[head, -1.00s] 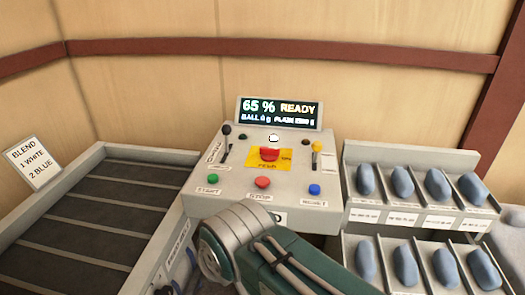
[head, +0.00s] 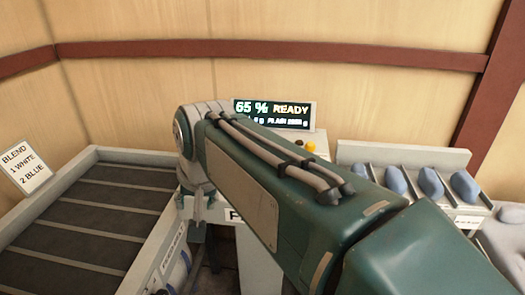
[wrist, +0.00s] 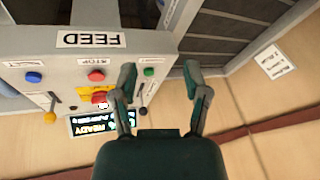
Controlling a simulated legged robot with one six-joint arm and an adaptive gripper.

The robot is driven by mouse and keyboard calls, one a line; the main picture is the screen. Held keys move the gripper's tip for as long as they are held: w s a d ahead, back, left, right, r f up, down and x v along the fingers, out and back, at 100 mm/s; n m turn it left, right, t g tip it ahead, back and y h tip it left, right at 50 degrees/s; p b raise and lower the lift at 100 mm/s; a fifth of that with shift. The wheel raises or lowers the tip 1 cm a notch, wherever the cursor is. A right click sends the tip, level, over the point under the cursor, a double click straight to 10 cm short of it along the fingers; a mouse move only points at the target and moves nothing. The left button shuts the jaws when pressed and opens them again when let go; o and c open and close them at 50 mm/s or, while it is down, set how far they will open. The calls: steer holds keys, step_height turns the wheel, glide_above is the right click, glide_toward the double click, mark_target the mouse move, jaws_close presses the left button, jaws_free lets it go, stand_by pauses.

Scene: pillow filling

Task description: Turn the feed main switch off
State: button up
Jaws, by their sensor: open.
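The feed panel (wrist: 120,52) shows upside down in the wrist view, with a "FEED" label. A red knob on a yellow plate (wrist: 84,94) sits at its middle, partly hidden by my left finger; its setting is too small to tell. A black-handled lever (wrist: 141,112) stands between my fingers in the picture, and a yellow-knobbed lever (wrist: 49,117) stands at the panel's other side. My gripper (wrist: 160,74) is open and empty over the panel, nearest the green button (wrist: 149,71). In the head view my arm hides most of the panel.
The red stop button (wrist: 96,76) and blue button (wrist: 33,77) are in the panel's row. The display (head: 273,113) reads 65 % READY. A slatted conveyor (head: 95,209) lies left; a rack (head: 352,152) with blue pieces stands right. A blend sign (head: 26,167) stands far left.

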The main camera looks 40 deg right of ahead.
steer(key=w+d+r+m, duration=0.4)
steer(key=w+d+m, duration=0.3)
steer(key=w+d, duration=0.25)
steer(key=w+d+f+m+g+y, duration=0.1)
steer(key=w+d+m, duration=0.3)
steer(key=d, duration=0.4)
steer(key=w+d+f+m+y, duration=0.1)
steer(key=w+d+f+m, duration=0.1)
steer(key=w+d+m, duration=0.45)
steer(key=s+d+f+m+y, duration=0.15)
steer(key=d+f+m, duration=0.3)
steer(key=d, duration=0.95)
steer(key=shift+h, duration=0.35)
steer(key=x, duration=0.7)
steer(key=s+x, duration=0.1)
steer(key=x, duration=0.3)
steer(key=shift+a+f, duration=0.15)
jaws_close()
